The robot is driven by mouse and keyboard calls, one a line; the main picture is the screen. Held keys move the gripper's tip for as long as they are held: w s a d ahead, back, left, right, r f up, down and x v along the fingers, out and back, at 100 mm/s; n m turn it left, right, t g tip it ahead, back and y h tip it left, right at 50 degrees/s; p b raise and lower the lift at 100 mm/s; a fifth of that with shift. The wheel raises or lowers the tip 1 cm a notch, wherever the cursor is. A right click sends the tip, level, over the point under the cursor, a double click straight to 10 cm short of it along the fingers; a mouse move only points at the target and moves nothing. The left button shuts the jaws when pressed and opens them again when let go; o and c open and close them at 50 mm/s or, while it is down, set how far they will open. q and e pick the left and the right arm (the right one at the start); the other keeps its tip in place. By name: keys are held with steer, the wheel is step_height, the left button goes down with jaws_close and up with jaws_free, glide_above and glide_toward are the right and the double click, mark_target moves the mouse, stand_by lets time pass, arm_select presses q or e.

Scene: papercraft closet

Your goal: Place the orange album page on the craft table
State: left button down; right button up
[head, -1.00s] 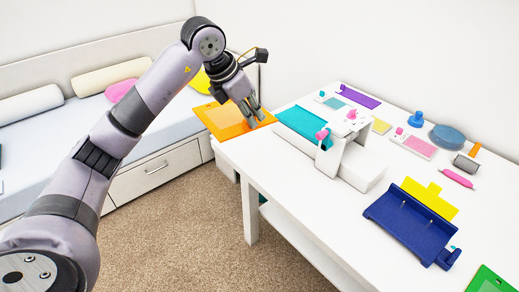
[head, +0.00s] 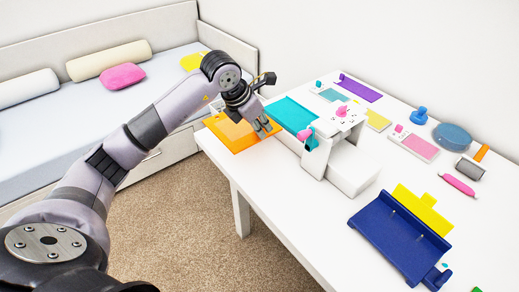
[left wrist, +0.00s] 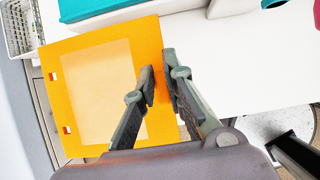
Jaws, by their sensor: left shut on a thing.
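The orange album page (head: 232,133) is a flat orange sheet with a paler middle panel. In the head view it is at the far left corner of the white craft table (head: 262,180), beside the teal piece. My left gripper (head: 263,128) is shut on the page's right edge. My right gripper is not in view.
A white machine (head: 345,165) with a teal plate (head: 290,115) stands right of the page. A navy tray (head: 398,240) and a yellow piece (head: 424,208) are nearer. A daybed (head: 70,110) is at left. The table's near left part is clear.

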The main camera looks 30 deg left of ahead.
arm_select(q)
step_height(320, 180, down, 5)
steer(key=shift+w+r, duration=0.1)
steer(key=shift+r, duration=0.1)
steer(key=shift+f, duration=0.15)
step_height(320, 180, down, 4)
steer(key=shift+f, duration=0.1)
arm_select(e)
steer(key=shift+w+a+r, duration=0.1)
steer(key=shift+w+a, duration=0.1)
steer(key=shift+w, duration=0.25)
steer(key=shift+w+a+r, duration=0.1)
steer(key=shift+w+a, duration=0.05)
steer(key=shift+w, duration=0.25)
arm_select(q)
steer(key=shift+f, duration=0.2)
steer(key=c, duration=1.7)
jaws_free()
steer(key=shift+o, duration=0.2)
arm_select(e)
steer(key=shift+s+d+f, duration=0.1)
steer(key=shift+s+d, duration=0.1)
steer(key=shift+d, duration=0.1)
arm_select(q)
steer(key=shift+r, duration=0.1)
